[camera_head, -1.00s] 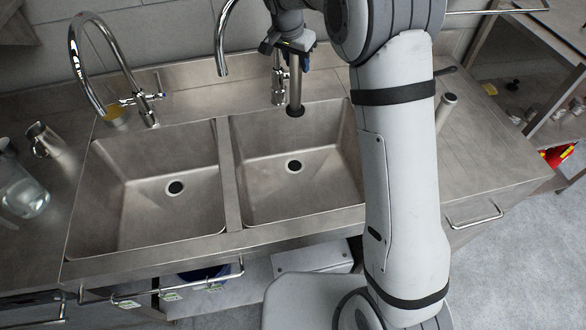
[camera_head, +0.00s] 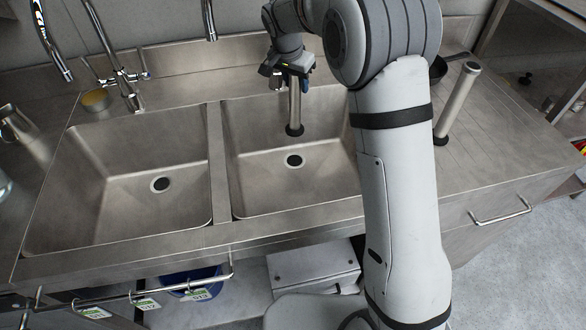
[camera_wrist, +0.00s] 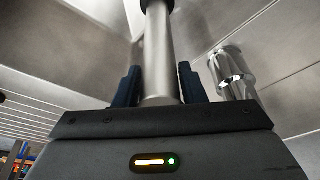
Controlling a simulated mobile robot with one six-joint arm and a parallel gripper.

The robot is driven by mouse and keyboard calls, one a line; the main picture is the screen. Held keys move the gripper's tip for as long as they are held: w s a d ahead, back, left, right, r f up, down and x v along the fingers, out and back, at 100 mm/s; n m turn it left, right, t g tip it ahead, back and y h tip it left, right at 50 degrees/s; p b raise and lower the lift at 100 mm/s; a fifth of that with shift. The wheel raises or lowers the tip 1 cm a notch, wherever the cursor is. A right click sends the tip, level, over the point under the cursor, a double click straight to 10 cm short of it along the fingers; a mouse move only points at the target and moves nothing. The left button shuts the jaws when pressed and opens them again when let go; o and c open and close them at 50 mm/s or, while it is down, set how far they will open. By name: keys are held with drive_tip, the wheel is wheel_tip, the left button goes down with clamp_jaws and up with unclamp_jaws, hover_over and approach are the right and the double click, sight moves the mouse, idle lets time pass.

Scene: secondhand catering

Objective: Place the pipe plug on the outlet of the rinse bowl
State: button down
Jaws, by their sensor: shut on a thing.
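The pipe plug (camera_head: 295,103) is a grey metal tube with a black foot, held upright. My gripper (camera_head: 292,76) is shut on its upper part. In the wrist view the tube (camera_wrist: 158,60) runs between the two dark blue fingers of my gripper (camera_wrist: 160,88). The plug's foot hangs in the right bowl (camera_head: 262,195), apparently just above and behind its round dark outlet (camera_head: 293,160). The outlet is uncovered. The left bowl (camera_head: 105,215) has its own open outlet (camera_head: 160,184). Which one is called the rinse bowl is not marked.
A similar tube (camera_head: 458,102) with a black foot stands on the right drainboard (camera_head: 500,145), near a dark pan (camera_head: 437,70). Taps (camera_head: 125,85) rise behind the bowls. A divider (camera_head: 218,165) separates the bowls. A metal jug (camera_head: 22,130) stands at left.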

drive_tip(key=b, duration=0.3)
hover_over(296, 121)
drive_tip(key=w, duration=0.2)
wheel_tip(296, 121, down, 4)
drive_tip(key=shift+a+f, duration=0.1)
wheel_tip(296, 121, down, 10)
drive_tip(key=shift+f+b, duration=0.2)
drive_tip(key=shift+b, duration=0.15)
drive_tip(key=c, duration=0.9)
unclamp_jaws()
drive_tip(key=shift+r, duration=0.1)
drive_tip(key=v, duration=1.2)
drive_tip(key=shift+r+p, duration=0.15)
drive_tip(key=shift+p, duration=0.15)
